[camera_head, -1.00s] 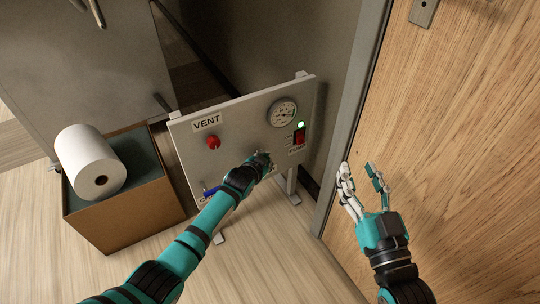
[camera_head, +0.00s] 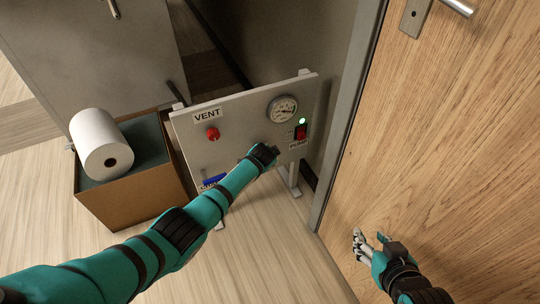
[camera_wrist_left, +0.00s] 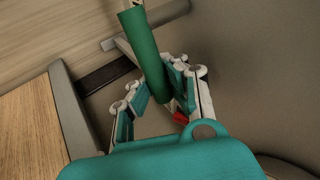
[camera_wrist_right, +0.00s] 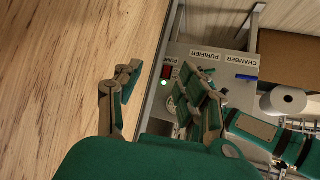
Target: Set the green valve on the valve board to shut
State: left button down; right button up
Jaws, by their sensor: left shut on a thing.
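The valve board (camera_head: 240,125) stands upright on feet on the floor, in the middle of the head view. My left gripper (camera_head: 270,153) is at the lower right part of its face and hides the green valve there. In the left wrist view the green valve handle (camera_wrist_left: 147,55) is a long bar between the fingers of my left gripper (camera_wrist_left: 160,95), which are shut on it. My right gripper (camera_head: 369,238) is open and empty, low in front of the wooden door; its spread fingers also show in the right wrist view (camera_wrist_right: 160,78).
The board also carries a red VENT knob (camera_head: 213,133), a gauge (camera_head: 283,109), a red switch (camera_head: 300,132), a lit green lamp (camera_head: 302,121) and a blue handle (camera_head: 214,181). A cardboard box (camera_head: 130,195) with a white roll (camera_head: 98,140) stands left. The wooden door (camera_head: 450,130) is close on the right.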

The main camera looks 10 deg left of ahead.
pick_arm(q)
jog(key=f+y+b, duration=0.1)
jog(key=m+g+y+b, duration=0.1)
jog(key=f+g+b, duration=0.1)
jog(key=shift+s+d+f+y+b, duration=0.25)
jog(key=shift+d+f+y+b, duration=0.05)
jog(key=shift+y+b, duration=0.1)
pick_arm(e)
jog(key=w+a+r+t+y, duration=0.1)
jog(key=w+a+r+t, duration=0.1)
jog(key=r+t, duration=0.3)
jog(key=w+a+r+t+y, duration=0.1)
jog(key=r+t, duration=0.4)
jog(key=r, duration=0.6)
jog(key=shift+w+a+t+y, duration=0.4)
jog(key=shift+w+y, duration=0.3)
jog(key=shift+w, duration=0.4)
pick_arm(q)
jog(key=c, duration=1.4)
grip_release()
jog(key=shift+r, duration=0.25)
jog(key=shift+o, duration=0.9)
jog(key=shift+w+r, duration=0.1)
pick_arm(e)
jog(key=shift+s+d, duration=0.1)
jog(key=shift+s, duration=0.1)
pick_arm(q)
jog(key=shift+r, duration=0.1)
